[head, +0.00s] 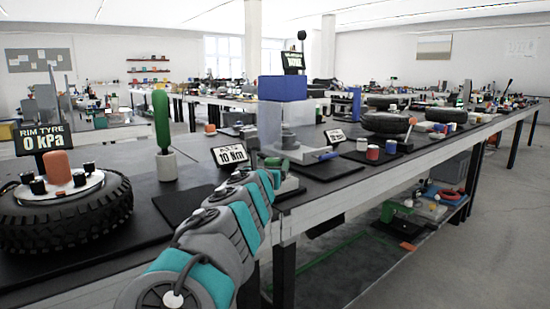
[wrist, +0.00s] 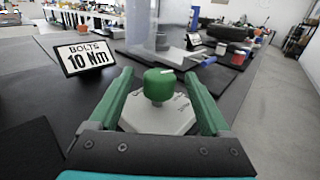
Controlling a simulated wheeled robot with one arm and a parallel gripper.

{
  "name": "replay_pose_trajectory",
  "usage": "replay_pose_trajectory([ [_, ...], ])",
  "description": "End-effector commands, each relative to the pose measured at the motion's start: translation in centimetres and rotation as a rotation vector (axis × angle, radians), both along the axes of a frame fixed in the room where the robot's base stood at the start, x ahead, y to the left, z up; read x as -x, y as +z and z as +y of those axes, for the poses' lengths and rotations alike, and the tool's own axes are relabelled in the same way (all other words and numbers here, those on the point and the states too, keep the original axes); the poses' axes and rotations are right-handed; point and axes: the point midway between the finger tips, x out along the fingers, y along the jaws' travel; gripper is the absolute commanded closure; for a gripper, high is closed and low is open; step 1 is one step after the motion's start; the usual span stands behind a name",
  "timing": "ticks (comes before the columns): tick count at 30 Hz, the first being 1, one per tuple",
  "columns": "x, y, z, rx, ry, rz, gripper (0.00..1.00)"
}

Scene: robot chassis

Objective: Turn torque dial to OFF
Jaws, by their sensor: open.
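The torque dial (wrist: 160,84) is a green round knob with a pale mark on its top, seen in the wrist view. It stands on a light grey angular base (wrist: 158,118) with small lettering that I cannot read clearly. My gripper (wrist: 158,76) is open, with one green finger on the left and one on the right of the knob. Gaps show between the fingers and the knob. A sign reading "BOLTS 10 Nm" (wrist: 86,56) stands behind left of the dial.
In the head view, a tyre (head: 65,213) with a "0 kPa" sign (head: 42,139) is at the left. A green-handled tool (head: 161,120) stands upright in a white holder. Blue and clear boxes (head: 283,88) stand behind. The floor aisle on the right is free.

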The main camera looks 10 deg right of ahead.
Motion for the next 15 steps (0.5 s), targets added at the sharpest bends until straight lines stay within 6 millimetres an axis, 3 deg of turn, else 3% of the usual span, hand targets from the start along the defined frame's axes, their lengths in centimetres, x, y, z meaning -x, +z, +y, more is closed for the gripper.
replay_pose_trajectory([
  [9, -3.5, 0.1, -1.4, 0.000, -0.001, -0.002, 0.19],
  [15, -4.6, 0.0, -1.9, -0.001, -0.002, -0.002, 0.19],
])
